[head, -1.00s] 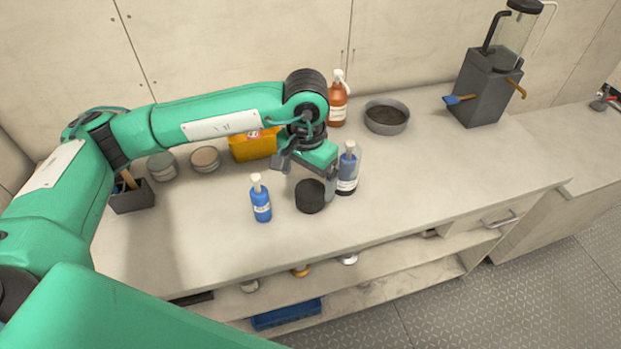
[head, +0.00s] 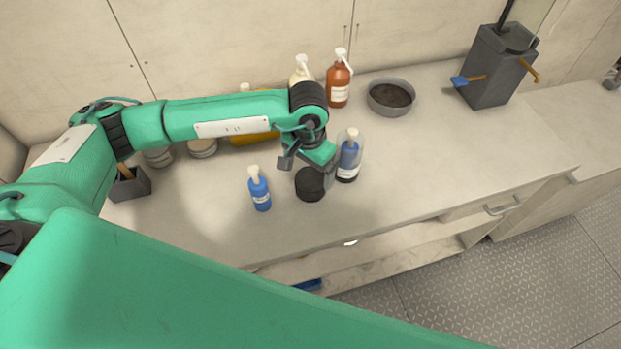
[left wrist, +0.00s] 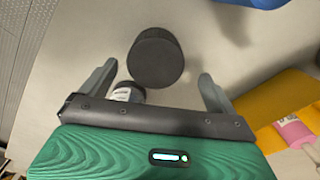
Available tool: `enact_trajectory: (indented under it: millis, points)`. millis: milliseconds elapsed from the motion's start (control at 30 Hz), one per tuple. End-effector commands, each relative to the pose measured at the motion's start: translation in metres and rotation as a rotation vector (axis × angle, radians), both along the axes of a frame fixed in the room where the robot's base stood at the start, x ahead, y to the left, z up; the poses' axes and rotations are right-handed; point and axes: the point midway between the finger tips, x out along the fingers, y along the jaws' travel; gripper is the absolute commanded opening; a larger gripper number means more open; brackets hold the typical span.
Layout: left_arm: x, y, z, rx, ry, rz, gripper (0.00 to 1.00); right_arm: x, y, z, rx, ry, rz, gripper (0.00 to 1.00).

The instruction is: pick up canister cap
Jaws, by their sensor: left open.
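The canister cap, a black round piece (head: 310,184), stands on the pale counter; it also shows in the left wrist view (left wrist: 155,57). My left gripper (head: 306,168) is open and empty just above it. In the left wrist view the fingers (left wrist: 158,70) are spread, with the cap between and ahead of their tips; whether they touch it I cannot tell. My right gripper is not in view.
A small blue bottle (head: 260,190) stands left of the cap. An orange bottle (head: 338,84), a cream bottle (head: 301,70) and a grey bowl (head: 391,97) are behind. A yellow container (head: 253,138) is partly hidden by my arm.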

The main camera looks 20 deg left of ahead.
Motion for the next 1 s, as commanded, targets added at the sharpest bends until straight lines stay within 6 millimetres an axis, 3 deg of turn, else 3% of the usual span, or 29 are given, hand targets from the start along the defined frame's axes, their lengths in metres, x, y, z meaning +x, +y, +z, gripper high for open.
enact_trajectory:
  millis: [133,400,700,933,1000]
  points:
    - [-0.002,-0.002,-0.011,0.000,0.004,0.001,0.93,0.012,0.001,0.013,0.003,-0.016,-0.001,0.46]
    - [-0.003,-0.004,-0.045,0.000,0.002,0.002,0.93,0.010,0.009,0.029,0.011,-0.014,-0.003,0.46]
    - [-0.002,-0.004,-0.051,0.000,-0.001,0.000,0.93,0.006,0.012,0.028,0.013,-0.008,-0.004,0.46]
    - [-0.002,-0.004,-0.051,0.000,-0.001,0.000,0.48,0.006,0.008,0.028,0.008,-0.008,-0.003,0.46]
    - [-0.002,-0.004,-0.051,0.000,-0.001,0.000,0.46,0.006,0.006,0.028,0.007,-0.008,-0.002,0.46]
